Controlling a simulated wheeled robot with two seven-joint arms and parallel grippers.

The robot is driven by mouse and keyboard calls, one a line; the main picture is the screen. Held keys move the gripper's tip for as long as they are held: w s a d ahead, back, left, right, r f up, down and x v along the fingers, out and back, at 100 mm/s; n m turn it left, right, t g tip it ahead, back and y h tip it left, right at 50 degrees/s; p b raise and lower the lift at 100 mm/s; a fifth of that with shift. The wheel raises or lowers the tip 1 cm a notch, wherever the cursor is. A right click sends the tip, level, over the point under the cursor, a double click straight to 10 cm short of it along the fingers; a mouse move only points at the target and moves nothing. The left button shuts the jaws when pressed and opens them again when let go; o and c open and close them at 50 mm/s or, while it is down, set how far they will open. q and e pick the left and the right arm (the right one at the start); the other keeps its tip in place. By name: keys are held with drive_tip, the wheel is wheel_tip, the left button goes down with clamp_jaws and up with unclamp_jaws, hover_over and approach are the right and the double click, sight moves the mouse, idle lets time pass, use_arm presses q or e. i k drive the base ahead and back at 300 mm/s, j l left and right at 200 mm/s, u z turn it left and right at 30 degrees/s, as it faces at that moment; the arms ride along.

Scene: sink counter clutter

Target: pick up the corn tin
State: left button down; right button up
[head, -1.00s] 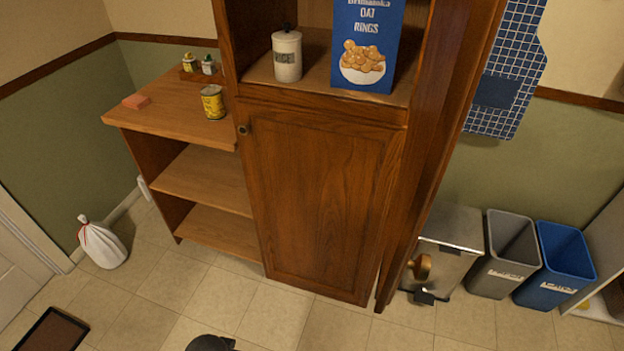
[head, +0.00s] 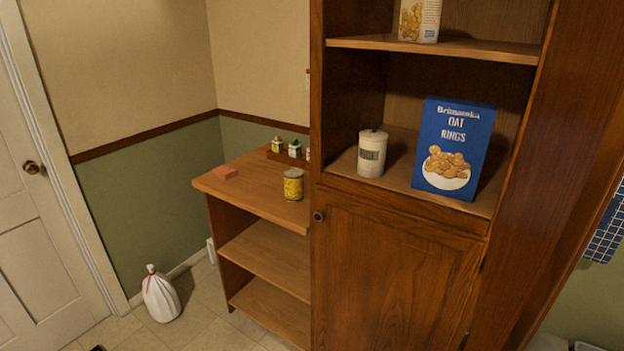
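A small yellow tin (head: 293,185) with a dark label band stands upright on the wooden counter (head: 250,201), close to the left side of the tall cabinet. It looks like the corn tin, but its label is too small to read. Neither of my grippers shows in the head view.
The cabinet (head: 395,280) holds a white canister (head: 372,153) and a blue cereal box (head: 454,148). A white bag (head: 160,295) stands on the floor. Open shelves lie under the counter.

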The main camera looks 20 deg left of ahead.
sight(294, 177)
drive_tip(key=i+j, duration=0.1)
drive_tip(key=j, duration=1.3)
drive_tip(key=i+j, duration=0.15)
drive_tip(key=j, duration=0.55)
